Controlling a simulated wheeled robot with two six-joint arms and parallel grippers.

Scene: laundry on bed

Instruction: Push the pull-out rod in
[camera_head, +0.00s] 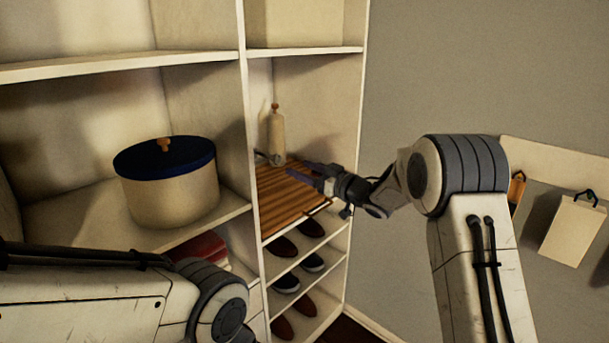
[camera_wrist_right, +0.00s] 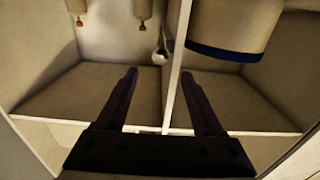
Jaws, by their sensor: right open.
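A short silvery rod with a rounded end (camera_head: 262,157) shows beside the upright divider of the shelf unit, above the slatted wooden shelf; I take it for the pull-out rod. In the right wrist view its pale round end (camera_wrist_right: 160,57) lies just beyond and between the fingertips. My right gripper (camera_head: 296,168) is open and empty, in front of the right-hand compartment, with its fingers pointing toward the rod. In the wrist view the two dark fingers (camera_wrist_right: 160,72) stand apart, with nothing between them. My left gripper is out of view; only its arm shows at lower left.
A cream pot with a blue lid (camera_head: 166,185) stands in the left compartment. Shoes (camera_head: 283,246) fill the lower shelves. The upright divider (camera_head: 248,120) is close to the gripper. Bags hang at right.

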